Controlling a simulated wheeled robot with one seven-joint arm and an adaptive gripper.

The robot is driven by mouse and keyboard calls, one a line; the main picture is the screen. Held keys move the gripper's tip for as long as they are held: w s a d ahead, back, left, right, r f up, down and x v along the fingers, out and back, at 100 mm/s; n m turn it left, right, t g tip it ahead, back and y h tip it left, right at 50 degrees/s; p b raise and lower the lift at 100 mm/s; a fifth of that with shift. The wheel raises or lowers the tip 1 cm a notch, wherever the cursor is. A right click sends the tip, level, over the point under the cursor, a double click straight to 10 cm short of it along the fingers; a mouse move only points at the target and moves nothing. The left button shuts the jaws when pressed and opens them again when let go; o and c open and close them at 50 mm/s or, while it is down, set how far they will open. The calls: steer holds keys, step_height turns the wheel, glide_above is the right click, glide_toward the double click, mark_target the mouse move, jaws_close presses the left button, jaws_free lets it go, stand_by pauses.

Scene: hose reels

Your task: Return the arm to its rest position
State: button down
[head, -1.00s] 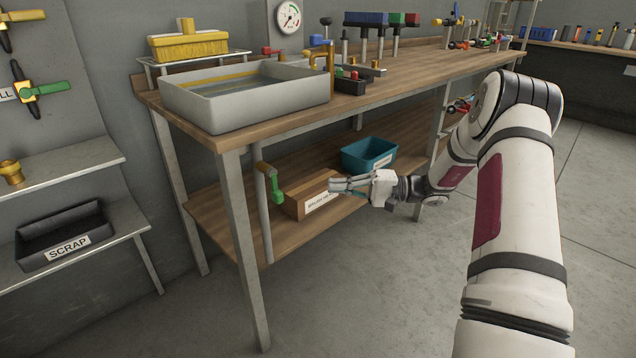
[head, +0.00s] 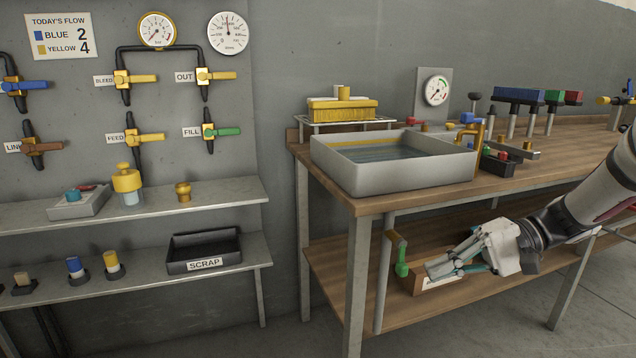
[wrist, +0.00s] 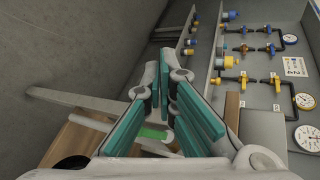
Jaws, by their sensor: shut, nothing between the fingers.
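My gripper (head: 452,268) is at the right in the head view, in front of the bench's lower shelf, with its fingers pointing left. It is shut and empty. In the wrist view my gripper's teal finger pads (wrist: 172,95) lie close together in the middle. My arm comes in from the right edge of the head view. A small wooden box (head: 422,285) on the lower shelf is partly hidden behind my fingers. A valve with a green handle (head: 402,262) is on the bench's post, just left of my fingertips.
The wooden workbench (head: 390,204) carries a grey water basin (head: 385,177). To the left are metal shelves (head: 225,198) with a black SCRAP tray (head: 204,251). Wall valves and gauges (head: 157,30) hang above. Floor shows at the lower right.

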steer(key=s+a+r+n+g+h, duration=0.15)
steer(key=s+a+h, duration=0.25)
steer(key=s, duration=0.5)
steer(key=s+a+r+g+h, duration=0.1)
steer(key=s+a+r+h, duration=0.2)
steer(key=s, duration=0.6)
steer(key=s+d+f+t+h, duration=0.1)
steer(key=s+d+h, duration=0.15)
steer(key=s, duration=0.45)
steer(key=s+d+f+t+h, duration=0.15)
steer(key=s+h, duration=0.25)
steer(key=s, duration=0.4)
step_height(320, 180, up, 34)
steer(key=t+p, duration=0.4)
steer(key=p, duration=2.8)
steer(key=shift+w+d+r+n, duration=0.15)
steer(key=shift+d+n, duration=0.1)
steer(key=shift+n, duration=0.2)
